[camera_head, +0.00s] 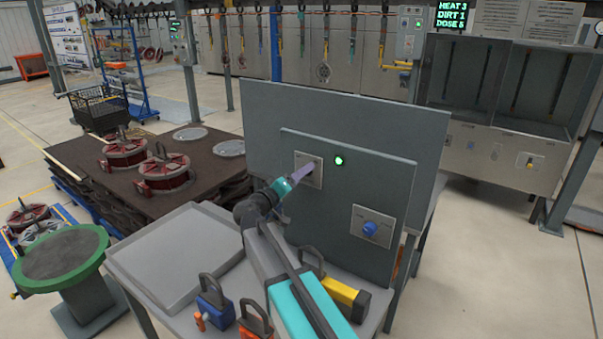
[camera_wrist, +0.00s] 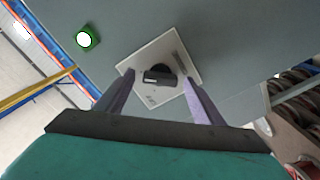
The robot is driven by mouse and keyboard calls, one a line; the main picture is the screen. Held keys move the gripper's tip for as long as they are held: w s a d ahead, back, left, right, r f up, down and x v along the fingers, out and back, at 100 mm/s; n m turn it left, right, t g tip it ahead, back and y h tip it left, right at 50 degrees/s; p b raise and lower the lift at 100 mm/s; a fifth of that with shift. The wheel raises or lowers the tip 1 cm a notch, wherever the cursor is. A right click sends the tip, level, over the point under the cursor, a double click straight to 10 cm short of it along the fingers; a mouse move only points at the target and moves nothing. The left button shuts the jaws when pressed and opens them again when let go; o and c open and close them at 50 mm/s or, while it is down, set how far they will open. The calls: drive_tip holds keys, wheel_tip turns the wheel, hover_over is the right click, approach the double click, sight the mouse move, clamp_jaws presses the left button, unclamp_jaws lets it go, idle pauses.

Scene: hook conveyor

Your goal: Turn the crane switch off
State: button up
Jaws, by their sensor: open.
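The crane switch looks to be the black rotary knob (camera_wrist: 160,74) on a square metal plate (camera_wrist: 139,60) in the wrist view. The plate also shows on the grey upright panel in the head view (camera_head: 316,160), where my gripper (camera_head: 308,171) hides the knob. A lit green lamp (camera_head: 339,160) sits just right of the plate; it also shows in the wrist view (camera_wrist: 87,39). My gripper (camera_wrist: 157,80) is open, its two purple fingers on either side of the knob. I cannot tell whether they touch it.
A blue knob (camera_head: 370,228) is on a second plate lower right on the panel. The table below holds a grey tray (camera_head: 133,268), a blue padlock (camera_head: 214,310), an orange padlock (camera_head: 252,332) and a yellow one (camera_head: 347,297). Red hook parts (camera_head: 163,172) stand on a dark platform at left.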

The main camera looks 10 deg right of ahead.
drive_tip(key=shift+w+d, duration=0.25)
drive_tip(key=c, duration=1)
drive_tip(key=shift+d, duration=0.1)
drive_tip(key=shift+c, duration=0.2)
